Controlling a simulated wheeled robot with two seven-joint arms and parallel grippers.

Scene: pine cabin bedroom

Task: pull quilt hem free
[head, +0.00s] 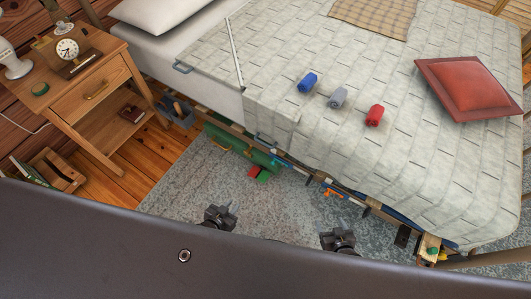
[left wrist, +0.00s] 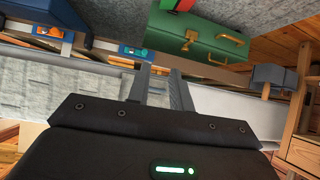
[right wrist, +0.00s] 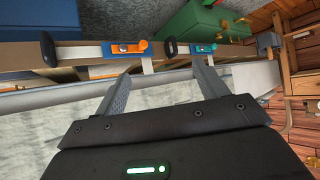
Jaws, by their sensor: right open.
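The pale quilt (head: 290,125) covers most of the bed, its hem hanging along the near side by the wooden rail. Part of the quilt also shows in the right wrist view (right wrist: 50,135). Whether the hem is pinched at the rail is too small to tell. An orange clip (right wrist: 128,47) and a teal clip (right wrist: 203,48) sit on the rail in the right wrist view. My left gripper (head: 222,211) is above the rug, its fingers slightly apart with nothing seen between them. My right gripper (head: 338,236) is open and empty, to its right, also short of the bed.
A blue roll (head: 308,82), grey roll (head: 338,97), red roll (head: 374,115) and red cushion (head: 468,87) lie on the quilt. A green case (head: 238,146) stands under the bed edge. A nightstand (head: 88,88) is at left. The rug (head: 180,195) is mostly clear.

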